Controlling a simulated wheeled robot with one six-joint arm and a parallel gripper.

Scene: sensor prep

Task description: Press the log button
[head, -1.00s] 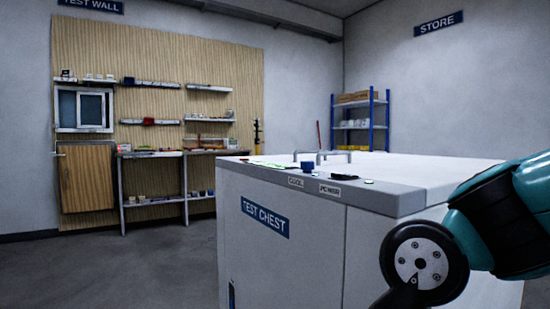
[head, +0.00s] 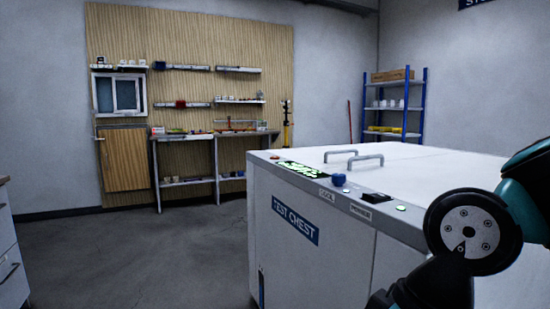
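The white test chest (head: 330,255) stands at the right in the head view. Along the grey front strip of its top I see a lit green display (head: 300,170), a blue knob (head: 338,180) above a "COOL" label, a black switch (head: 376,197) near another label, and a small pale round button (head: 401,208). A small reddish spot (head: 275,157) lies at the strip's far left end. No label reading "log" is legible, so I cannot tell which control is the log button. My teal and black arm shows at the right edge; my gripper is out of view.
Two grey handles (head: 362,160) stand on the chest lid. A workbench (head: 215,137) and shelves line the wooden back panel. A blue rack (head: 395,105) stands behind the chest. A drawer unit (head: 10,260) edges in at left. The floor (head: 150,260) between is clear.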

